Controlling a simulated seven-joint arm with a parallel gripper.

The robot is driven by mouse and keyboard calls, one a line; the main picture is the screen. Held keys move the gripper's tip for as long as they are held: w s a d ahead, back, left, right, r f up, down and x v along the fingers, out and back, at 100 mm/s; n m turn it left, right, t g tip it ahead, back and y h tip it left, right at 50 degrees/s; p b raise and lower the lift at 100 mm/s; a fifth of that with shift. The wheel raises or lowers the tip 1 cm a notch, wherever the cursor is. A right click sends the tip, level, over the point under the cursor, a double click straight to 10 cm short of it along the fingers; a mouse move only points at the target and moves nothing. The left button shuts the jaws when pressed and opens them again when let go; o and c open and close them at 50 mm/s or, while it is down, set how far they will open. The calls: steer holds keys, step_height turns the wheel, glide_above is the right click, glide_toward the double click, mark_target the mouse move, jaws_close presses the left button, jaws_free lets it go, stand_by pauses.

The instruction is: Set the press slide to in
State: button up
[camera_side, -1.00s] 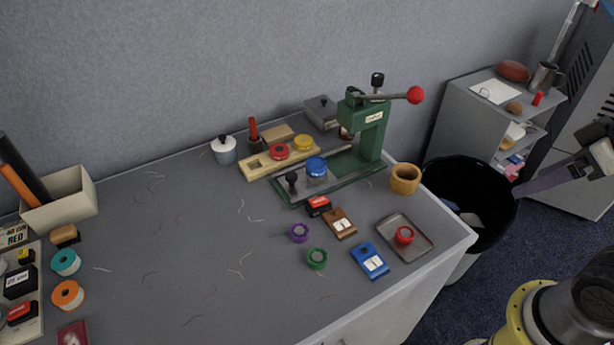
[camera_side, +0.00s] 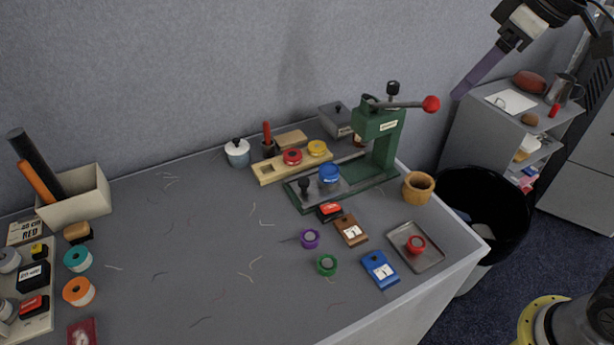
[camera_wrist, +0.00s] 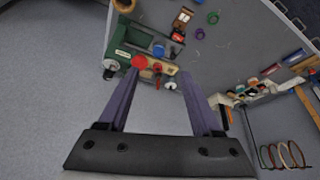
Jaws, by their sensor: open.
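The green press (camera_side: 378,125) stands at the back right of the table, its lever ending in a red ball (camera_side: 431,104). Its slide (camera_side: 322,190) is a grey plate with a black knob (camera_side: 304,186), at the front left part of the green base, out from under the press head. A blue round piece (camera_side: 329,173) sits on the slide. My gripper (camera_side: 458,95) is up in the air to the right of the press, purple fingers pointing down left. In the wrist view the open, empty gripper (camera_wrist: 159,72) faces the press (camera_wrist: 121,62) from above.
A wooden holder (camera_side: 268,173) with red and yellow pieces stands behind the slide. A red-black stamp (camera_side: 329,211) lies just in front of the base. A wooden cup (camera_side: 418,187) stands right of the press. The table middle is mostly clear.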

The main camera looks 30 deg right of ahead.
steer(key=w+a+f+n, duration=0.15)
steer(key=w+a, duration=0.35)
steer(key=w, duration=0.5)
steer(key=n+g+y, duration=0.2)
steer(key=n, duration=0.1)
glide_above(304, 181)
steer(key=s+d, duration=0.4)
step_height(304, 181, down, 19)
steer(key=x, duration=1.4)
steer(key=shift+w+d, duration=0.2)
steer(key=shift+d, duration=0.2)
steer(key=shift+c, duration=0.2)
jaws_close()
